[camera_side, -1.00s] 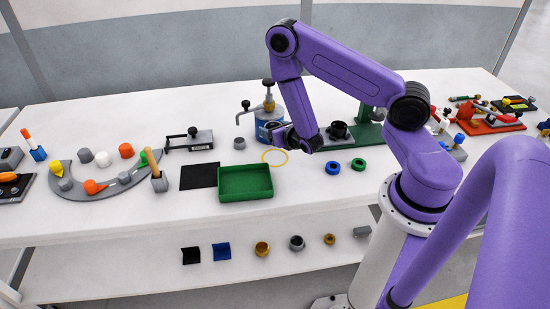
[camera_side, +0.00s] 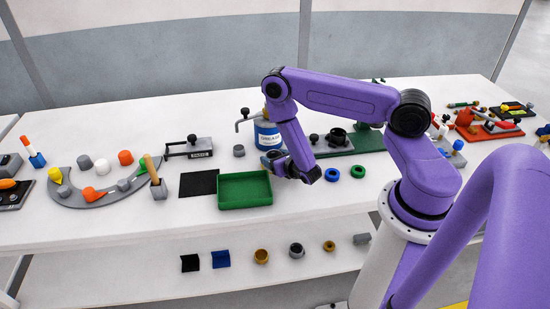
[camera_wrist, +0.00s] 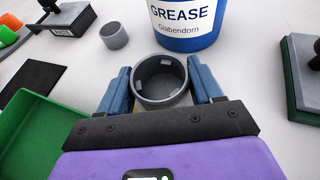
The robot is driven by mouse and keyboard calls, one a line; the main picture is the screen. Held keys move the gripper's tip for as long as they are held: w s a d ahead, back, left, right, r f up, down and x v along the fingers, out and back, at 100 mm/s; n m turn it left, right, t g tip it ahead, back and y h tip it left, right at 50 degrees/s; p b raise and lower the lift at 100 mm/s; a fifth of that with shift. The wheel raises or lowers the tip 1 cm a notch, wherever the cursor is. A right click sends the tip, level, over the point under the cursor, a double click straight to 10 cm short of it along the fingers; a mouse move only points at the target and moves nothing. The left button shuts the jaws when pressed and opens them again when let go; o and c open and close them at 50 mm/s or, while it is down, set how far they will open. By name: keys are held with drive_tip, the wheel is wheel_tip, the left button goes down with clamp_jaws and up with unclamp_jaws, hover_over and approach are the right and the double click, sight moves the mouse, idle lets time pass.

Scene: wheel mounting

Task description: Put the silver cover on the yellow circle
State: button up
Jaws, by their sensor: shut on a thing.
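The silver cover (camera_wrist: 163,102) shows in the wrist view as a grey, hollow round part with its open side towards the camera and small blocks on its inner wall. My gripper (camera_wrist: 161,82) is shut on it, with one blue finger on each side. In the side view my gripper (camera_side: 277,162) is low over the table, between the green tray and the grease can. The cover cannot be made out there. The yellow circle is hidden behind my gripper in the side view; a small yellowish trace shows below the cover in the wrist view. I cannot tell whether the cover touches the table.
The blue and white grease can (camera_side: 266,134) stands just behind my gripper. A green tray (camera_side: 245,202) is close on the left, beside a black mat (camera_side: 198,184). A small grey cylinder (camera_side: 239,151) stands at left behind. Blue (camera_side: 332,175) and green (camera_side: 358,171) rings lie to the right.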

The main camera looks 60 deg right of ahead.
drive_tip(key=shift+f, duration=0.15)
drive_tip(key=o, duration=1.2)
